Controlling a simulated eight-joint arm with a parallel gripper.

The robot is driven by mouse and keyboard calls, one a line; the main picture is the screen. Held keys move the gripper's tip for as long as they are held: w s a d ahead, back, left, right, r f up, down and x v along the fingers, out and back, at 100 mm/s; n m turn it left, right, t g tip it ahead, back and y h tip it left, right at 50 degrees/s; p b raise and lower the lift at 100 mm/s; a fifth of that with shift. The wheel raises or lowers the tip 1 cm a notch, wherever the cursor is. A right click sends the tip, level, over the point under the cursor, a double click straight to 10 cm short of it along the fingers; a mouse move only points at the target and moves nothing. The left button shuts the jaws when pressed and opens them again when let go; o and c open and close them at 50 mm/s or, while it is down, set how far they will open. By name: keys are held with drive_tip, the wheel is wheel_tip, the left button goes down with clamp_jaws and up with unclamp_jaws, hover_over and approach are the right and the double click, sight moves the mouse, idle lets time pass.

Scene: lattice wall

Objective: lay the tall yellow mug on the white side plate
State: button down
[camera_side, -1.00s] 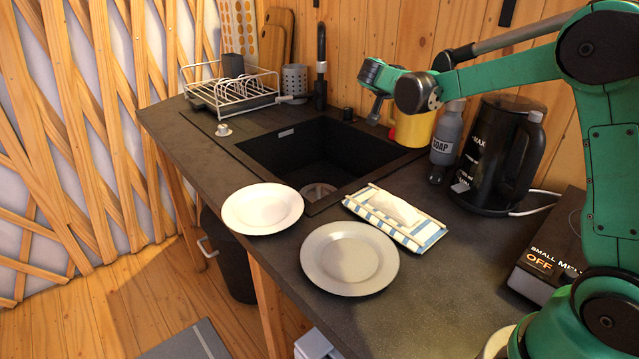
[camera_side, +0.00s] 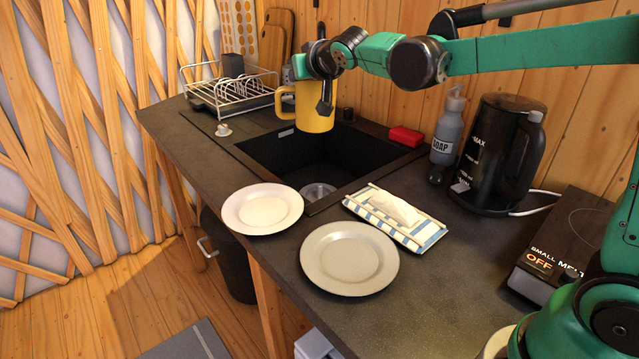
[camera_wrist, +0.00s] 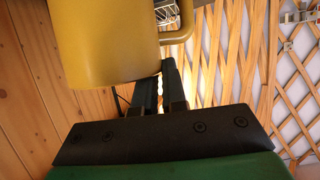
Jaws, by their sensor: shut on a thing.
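The tall yellow mug (camera_side: 312,108) is upright and held in the air over the back of the sink, its handle to the left. My gripper (camera_side: 325,97) is shut on the mug from behind and the right, with a dark finger across its side. In the wrist view the mug (camera_wrist: 105,45) fills the upper left, with the fingers (camera_wrist: 160,95) at its lower edge. Two plates lie on the counter. The whiter plate (camera_side: 262,209) is on the left by the sink's front edge; the greyer plate (camera_side: 349,258) is nearer the front. Both are empty.
The sink (camera_side: 310,155) is open below the mug. A dish rack (camera_side: 232,92) stands behind left. A striped towel (camera_side: 398,217), red sponge (camera_side: 406,136), soap bottle (camera_side: 448,128) and black kettle (camera_side: 497,155) are to the right.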

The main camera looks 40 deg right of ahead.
drive_tip(key=w+a+r+n+y, duration=0.1)
drive_tip(key=a+r+n+y, duration=0.15)
drive_tip(key=a, duration=0.35)
drive_tip(key=a+r+n+y, duration=0.2)
drive_tip(key=a+n+y, duration=0.15)
drive_tip(key=a, duration=0.25)
wheel_tip(320, 180, down, 20)
drive_tip(key=shift+d+r+g, duration=0.15)
drive_tip(key=shift+g, duration=0.15)
drive_tip(key=c, duration=0.9)
unclamp_jaws()
drive_tip(key=shift+s+r, duration=0.1)
drive_tip(key=s+d+r+m+g+h, duration=0.1)
drive_tip(key=s+d, duration=0.3)
drive_tip(key=s, duration=0.8)
drive_tip(key=s+d+r+m+g+h, duration=0.2)
drive_tip(key=s+d+g, duration=0.2)
drive_tip(key=s, duration=0.8)
drive_tip(key=shift+d+r+m+g, duration=0.15)
drive_tip(key=shift+r+m+g, duration=0.15)
drive_tip(key=shift+r, duration=0.1)
